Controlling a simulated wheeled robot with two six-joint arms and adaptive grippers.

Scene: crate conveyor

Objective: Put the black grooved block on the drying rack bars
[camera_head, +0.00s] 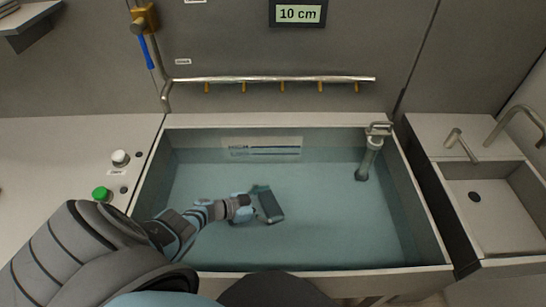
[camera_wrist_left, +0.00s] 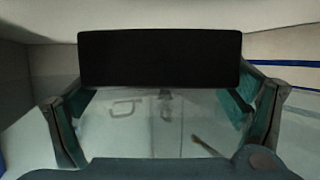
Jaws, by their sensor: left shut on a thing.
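The black grooved block (camera_head: 271,206) is a dark box-like piece inside the water-filled basin in the head view. My left gripper (camera_head: 258,200) reaches into the basin from the left and is shut on it. In the left wrist view the block (camera_wrist_left: 160,60) is a wide dark rectangle between the two fingers of the gripper (camera_wrist_left: 160,100). Its grooves cannot be made out. My right gripper is not in view. No drying rack that I can identify with certainty shows.
The basin (camera_head: 423,215) has a metal pipe with several small nozzles (camera_head: 270,79) along its back wall. A standing pipe (camera_head: 369,158) is at its right. A small sink (camera_head: 503,218) is further right. A green button (camera_head: 101,194) sits on the left counter.

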